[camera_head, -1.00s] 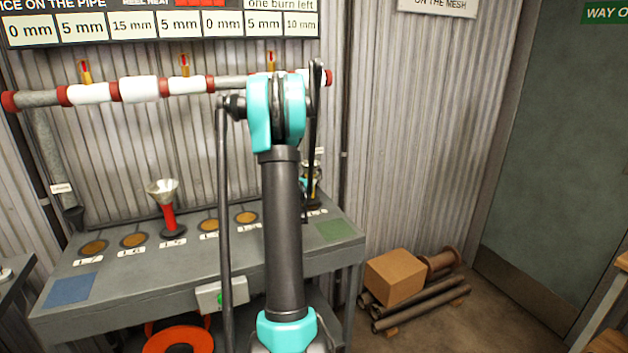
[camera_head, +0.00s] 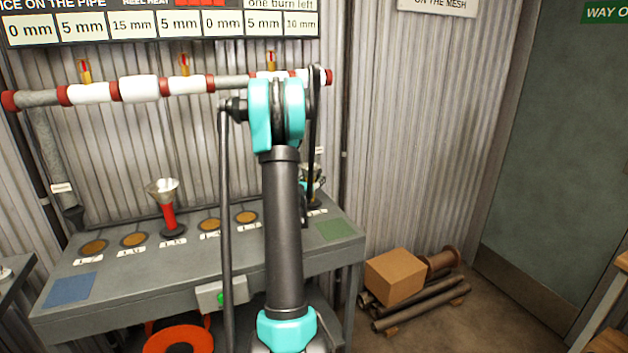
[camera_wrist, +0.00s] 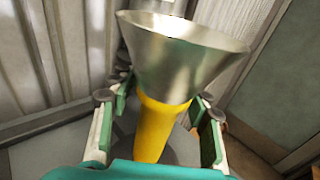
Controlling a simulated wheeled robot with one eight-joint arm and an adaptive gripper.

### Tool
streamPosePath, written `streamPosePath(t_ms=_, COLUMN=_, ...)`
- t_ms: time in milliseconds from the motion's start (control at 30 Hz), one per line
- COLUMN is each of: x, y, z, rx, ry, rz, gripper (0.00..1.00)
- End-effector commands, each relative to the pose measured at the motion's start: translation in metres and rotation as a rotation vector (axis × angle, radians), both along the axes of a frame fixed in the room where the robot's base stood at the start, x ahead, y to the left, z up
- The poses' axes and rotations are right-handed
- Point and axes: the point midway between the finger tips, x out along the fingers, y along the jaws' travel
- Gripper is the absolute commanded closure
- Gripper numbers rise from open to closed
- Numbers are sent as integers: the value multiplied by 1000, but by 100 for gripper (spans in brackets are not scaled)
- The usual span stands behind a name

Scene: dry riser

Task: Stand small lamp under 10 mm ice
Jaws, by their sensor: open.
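A yellow lamp (camera_wrist: 158,130) with a wide metal funnel top stands upright between the two fingers of my gripper (camera_wrist: 160,104) in the wrist view. The fingers are open, one on each side of the yellow body, with a gap visible. In the head view this lamp is at the right end of the bench, mostly hidden behind my arm. A red lamp (camera_head: 169,217) with a funnel top stands on a spot left of the middle. The ice board (camera_head: 160,28) reads 10 mm at its right end. I cannot tell which lamp is the small one.
The white-iced pipe (camera_head: 138,88) with red collars runs above the bench (camera_head: 130,275). Several round copper spots (camera_head: 134,240) are empty. A green pad (camera_head: 334,230) and a blue pad (camera_head: 69,290) are bare. A cardboard box (camera_head: 394,276) and pipes lie on the floor at right.

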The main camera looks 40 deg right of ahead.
Motion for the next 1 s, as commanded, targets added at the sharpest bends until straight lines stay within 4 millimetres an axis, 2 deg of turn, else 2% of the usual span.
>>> streamPosePath(t_ms=100, x=0, y=1, z=2, rx=0, ry=0, rz=0, gripper=55)
streamPosePath(t_ms=233, x=-8, y=14, z=3, rx=0, ry=0, rz=1, gripper=55)
streamPosePath(t_ms=500, x=-37, y=62, z=6, rx=0, ry=1, rz=3, gripper=55)
streamPosePath(t_ms=700, x=-54, y=89, z=7, rx=0, ry=1, rz=1, gripper=55)
streamPosePath(t_ms=1000, x=-63, y=102, z=8, rx=0, ry=0, rz=-1, gripper=55)
